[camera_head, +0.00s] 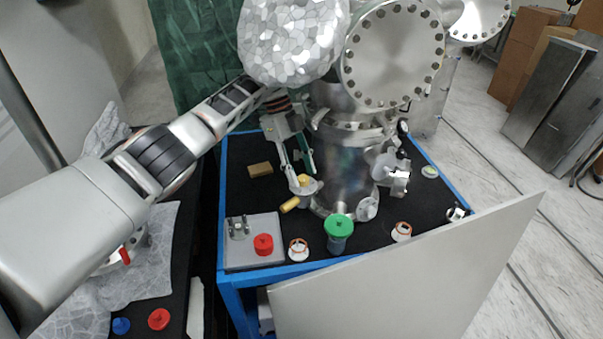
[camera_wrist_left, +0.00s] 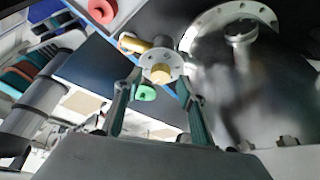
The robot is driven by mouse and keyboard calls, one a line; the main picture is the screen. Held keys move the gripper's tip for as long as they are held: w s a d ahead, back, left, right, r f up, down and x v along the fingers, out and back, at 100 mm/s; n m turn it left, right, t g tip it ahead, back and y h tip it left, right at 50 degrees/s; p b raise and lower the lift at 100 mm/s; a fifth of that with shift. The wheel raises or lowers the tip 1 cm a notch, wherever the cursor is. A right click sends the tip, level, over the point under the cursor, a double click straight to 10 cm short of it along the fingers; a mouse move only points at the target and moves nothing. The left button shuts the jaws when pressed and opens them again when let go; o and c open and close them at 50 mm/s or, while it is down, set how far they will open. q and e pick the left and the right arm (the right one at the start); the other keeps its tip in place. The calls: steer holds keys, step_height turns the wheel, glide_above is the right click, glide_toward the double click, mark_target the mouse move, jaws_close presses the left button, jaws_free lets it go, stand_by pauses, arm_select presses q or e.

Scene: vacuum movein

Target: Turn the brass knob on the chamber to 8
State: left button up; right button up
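The metal chamber (camera_head: 342,165) stands on a dark table top. A brass knob (camera_head: 305,181) sits on a small round flange at the chamber's left side; it also shows in the left wrist view (camera_wrist_left: 160,74). A brass cylinder (camera_head: 290,204) sticks out beside this flange and also shows in the left wrist view (camera_wrist_left: 132,43). My left gripper (camera_head: 302,177) is open, its fingers pointing down at the flange. In the left wrist view the fingertips (camera_wrist_left: 160,84) lie on either side of the brass knob, apart from it. I cannot read any number marks. My right gripper is not in view.
A grey tray (camera_head: 240,256) with a red knob (camera_head: 264,243) lies at the table's front left. A green-capped part (camera_head: 339,227) and white-orange rings (camera_head: 298,249) stand in front of the chamber. A tan block (camera_head: 260,169) lies left of my gripper.

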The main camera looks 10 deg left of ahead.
arm_select(q)
steer(key=v, duration=0.6)
steer(key=shift+r, duration=0.3)
steer(key=shift+a, duration=0.15)
